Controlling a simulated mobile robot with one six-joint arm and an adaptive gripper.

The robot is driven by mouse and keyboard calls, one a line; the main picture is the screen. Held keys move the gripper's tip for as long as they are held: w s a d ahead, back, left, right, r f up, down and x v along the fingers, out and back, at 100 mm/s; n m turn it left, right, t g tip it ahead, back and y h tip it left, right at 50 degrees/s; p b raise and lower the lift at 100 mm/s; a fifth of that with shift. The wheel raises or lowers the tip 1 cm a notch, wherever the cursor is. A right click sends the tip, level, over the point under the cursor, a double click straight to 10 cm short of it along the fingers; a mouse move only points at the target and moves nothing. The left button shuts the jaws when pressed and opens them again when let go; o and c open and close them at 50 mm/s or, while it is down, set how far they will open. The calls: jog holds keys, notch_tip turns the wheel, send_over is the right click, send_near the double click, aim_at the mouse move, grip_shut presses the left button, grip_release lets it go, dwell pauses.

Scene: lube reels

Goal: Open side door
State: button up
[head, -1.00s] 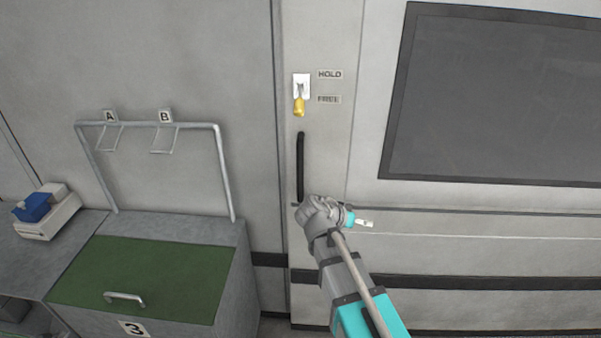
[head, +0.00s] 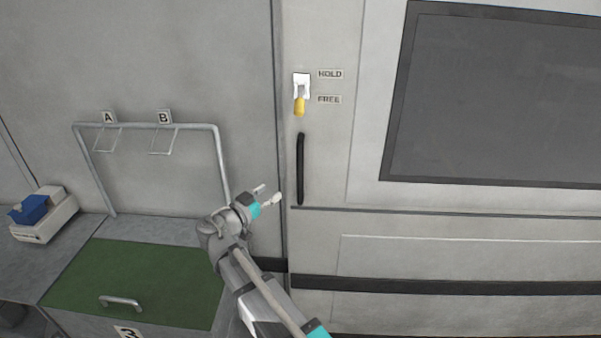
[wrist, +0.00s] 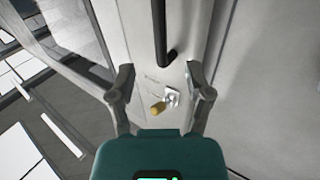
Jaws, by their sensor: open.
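The side door (head: 328,160) is a pale grey panel and looks shut, with a dark seam along its left edge. Its black vertical bar handle (head: 300,168) also shows in the wrist view (wrist: 160,30). Above it, a yellow lever (head: 299,106) on a white plate hangs down, level with the FREE label (head: 329,99) and below the HOLD label (head: 330,74). The lever shows in the wrist view (wrist: 158,108) between the finger outlines. My gripper (head: 268,194) is open and empty, left of the handle's lower end and apart from it.
A grey bench with a green lid (head: 135,285) stands at lower left. A metal tube frame (head: 145,125) with hooks A and B rises behind it, close left of my arm. A blue-and-white box (head: 45,215) sits far left. A dark window panel (head: 490,100) is at right.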

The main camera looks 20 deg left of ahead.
aim_at(298, 173)
jog(key=shift+w+d, duration=0.1)
jog(key=shift+w, duration=0.05)
jog(key=x, duration=1.3)
jog(key=shift+w+d, duration=0.1)
jog(key=shift+w, duration=0.15)
grip_shut()
dwell(0.4)
